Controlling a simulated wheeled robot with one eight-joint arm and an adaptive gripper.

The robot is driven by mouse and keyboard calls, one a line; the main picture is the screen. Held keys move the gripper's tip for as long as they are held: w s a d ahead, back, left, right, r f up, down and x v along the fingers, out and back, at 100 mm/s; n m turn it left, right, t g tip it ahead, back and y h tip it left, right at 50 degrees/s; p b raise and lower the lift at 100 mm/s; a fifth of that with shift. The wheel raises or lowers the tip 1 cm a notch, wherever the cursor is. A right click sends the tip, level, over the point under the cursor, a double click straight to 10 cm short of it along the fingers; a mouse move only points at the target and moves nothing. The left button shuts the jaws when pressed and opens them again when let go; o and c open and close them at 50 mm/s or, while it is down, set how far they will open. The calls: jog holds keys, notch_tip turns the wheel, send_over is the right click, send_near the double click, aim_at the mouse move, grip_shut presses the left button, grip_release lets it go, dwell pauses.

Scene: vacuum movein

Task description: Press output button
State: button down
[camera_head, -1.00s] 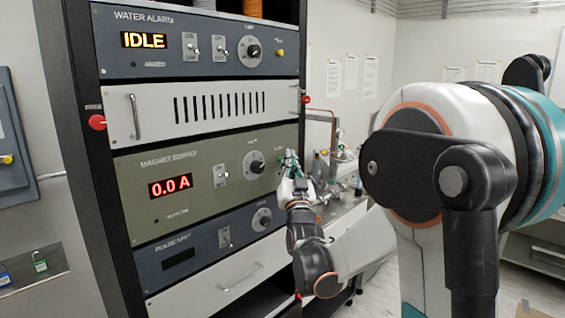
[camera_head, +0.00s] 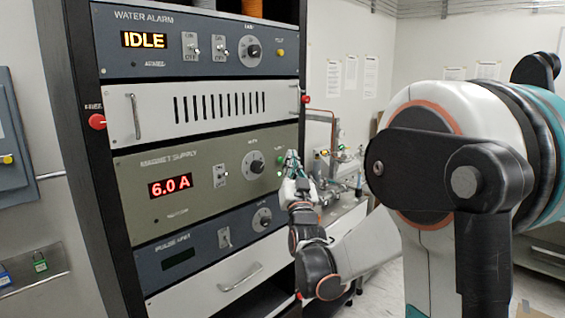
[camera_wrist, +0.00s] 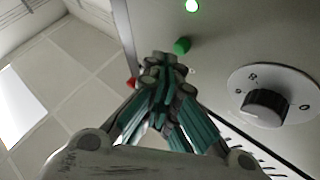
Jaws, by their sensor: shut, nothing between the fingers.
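The magnet supply panel (camera_head: 215,180) is in the rack, and its red display (camera_head: 170,187) reads 6.0 A. A green button (camera_head: 279,160) sits at the panel's right side; it also shows in the wrist view (camera_wrist: 182,45), sticking out of the panel. A lit green lamp (camera_wrist: 192,5) is beside it there. My gripper (camera_head: 291,155) is shut and empty, just right of the green button in the head view. In the wrist view my fingertips (camera_wrist: 163,62) are close to the button, and the button is uncovered; they appear apart from it.
A dial knob (camera_wrist: 267,105) is on the same panel near the button, with a toggle switch (camera_head: 221,174) further left. A red emergency knob (camera_head: 97,121) is on the rack's left post. A bench with equipment (camera_head: 345,170) stands behind my gripper.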

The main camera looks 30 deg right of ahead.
jog(key=shift+s, duration=0.15)
jog(key=s, duration=0.2)
jog(key=s+d, duration=0.2)
jog(key=s, duration=0.1)
jog(key=shift+s, duration=0.3)
dwell(0.3)
dwell(0.7)
